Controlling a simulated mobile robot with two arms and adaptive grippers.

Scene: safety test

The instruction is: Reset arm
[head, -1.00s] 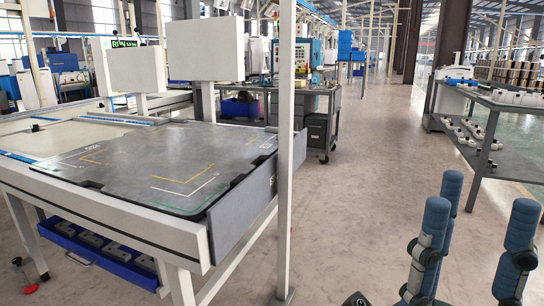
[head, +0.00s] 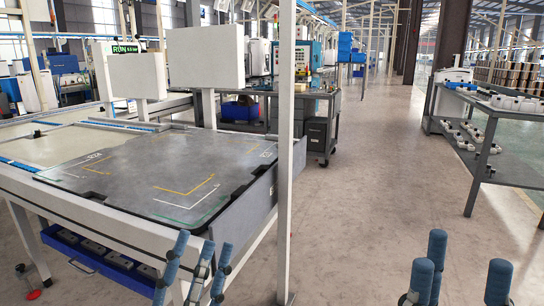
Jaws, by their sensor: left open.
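My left gripper (head: 203,250) shows at the bottom left of the head view, in front of the near corner of the grey worktable. Its blue padded fingers point up and stand apart, with nothing seen between them. My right gripper (head: 460,262) shows at the bottom right over the bare floor. Its blue fingers also point up and are spread, with a clear gap and no object in it. The lower parts of both grippers are cut off by the picture's edge.
A grey worktable (head: 130,175) with painted corner marks fills the left; its top is bare. A white post (head: 284,200) stands at its right edge. A blue bin (head: 95,252) sits beneath. A shelf (head: 500,175) with parts is at right. The middle aisle is clear.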

